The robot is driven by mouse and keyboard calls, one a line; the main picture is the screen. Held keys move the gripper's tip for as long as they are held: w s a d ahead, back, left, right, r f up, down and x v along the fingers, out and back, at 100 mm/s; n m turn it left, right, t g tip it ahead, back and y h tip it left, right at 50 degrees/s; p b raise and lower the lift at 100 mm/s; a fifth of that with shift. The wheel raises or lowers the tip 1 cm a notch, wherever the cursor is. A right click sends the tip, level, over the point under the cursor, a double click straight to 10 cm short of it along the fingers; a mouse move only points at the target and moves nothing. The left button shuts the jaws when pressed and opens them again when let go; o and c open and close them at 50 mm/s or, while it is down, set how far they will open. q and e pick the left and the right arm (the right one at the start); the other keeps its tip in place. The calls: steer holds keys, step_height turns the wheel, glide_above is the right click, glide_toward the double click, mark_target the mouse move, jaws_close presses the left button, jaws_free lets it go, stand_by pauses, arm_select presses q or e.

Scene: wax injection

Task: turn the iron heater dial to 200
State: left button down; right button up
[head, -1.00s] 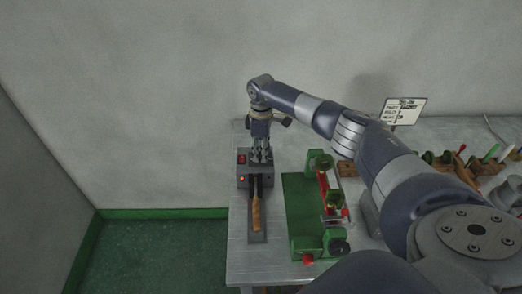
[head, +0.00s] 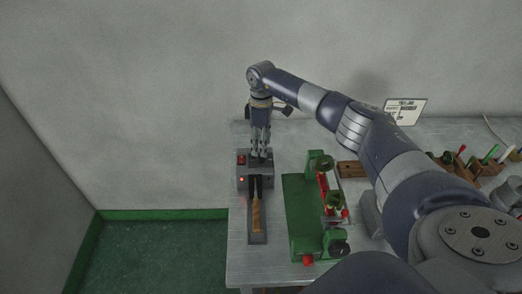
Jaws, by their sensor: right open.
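The iron heater (head: 243,179) is a small dark grey box at the left end of the table, with a red switch (head: 241,160) and a small lit red lamp (head: 241,180) on its left side. An iron with a wooden handle (head: 256,216) lies in its tray in front. My right gripper (head: 259,155) points down over the right part of the heater's top, open, with its fingers at or just above the surface. The dial is hidden by the fingers, and I cannot tell whether they touch it. My left gripper is not in view.
A green clamp fixture (head: 298,215) with red parts stands right of the heater. Wooden racks with coloured tools (head: 484,168) are at the right. A white sign (head: 405,111) stands at the back. My right arm spans the table's back.

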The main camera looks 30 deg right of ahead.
step_height(320, 180, up, 8)
steer(key=shift+w+d, duration=0.15)
steer(key=shift+f, duration=0.1)
stand_by(0.5)
